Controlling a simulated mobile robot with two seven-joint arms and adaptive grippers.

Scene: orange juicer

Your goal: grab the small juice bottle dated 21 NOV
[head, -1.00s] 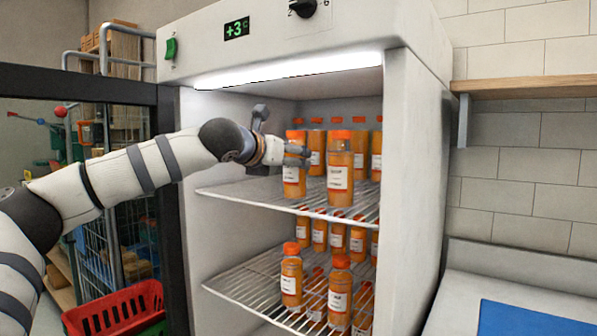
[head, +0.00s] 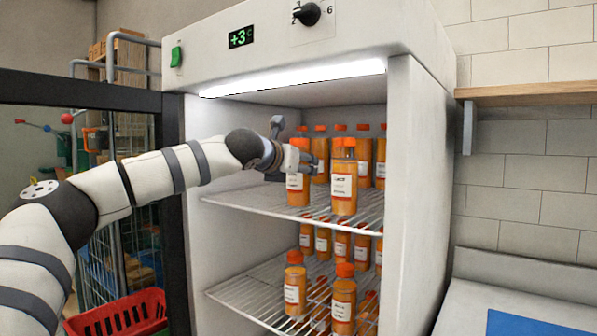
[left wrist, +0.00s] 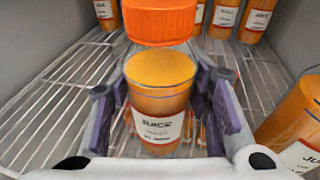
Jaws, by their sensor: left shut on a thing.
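A small orange juice bottle (head: 298,190) with an orange cap and white label stands at the front left of the cooler's upper shelf. My left gripper (head: 306,165) reaches in from the left and is shut on this bottle. In the left wrist view the bottle (left wrist: 160,97) stands upright between the two fingers, its label reading "JUICE". The smaller label print, including any date, is too blurred to read. My right gripper is not in view.
Another juice bottle (head: 344,180) stands close on the right, with several more behind. The lower wire shelf (head: 238,290) holds more bottles. The cooler's right wall (head: 412,200) bounds the space. A red crate (head: 117,316) is at lower left.

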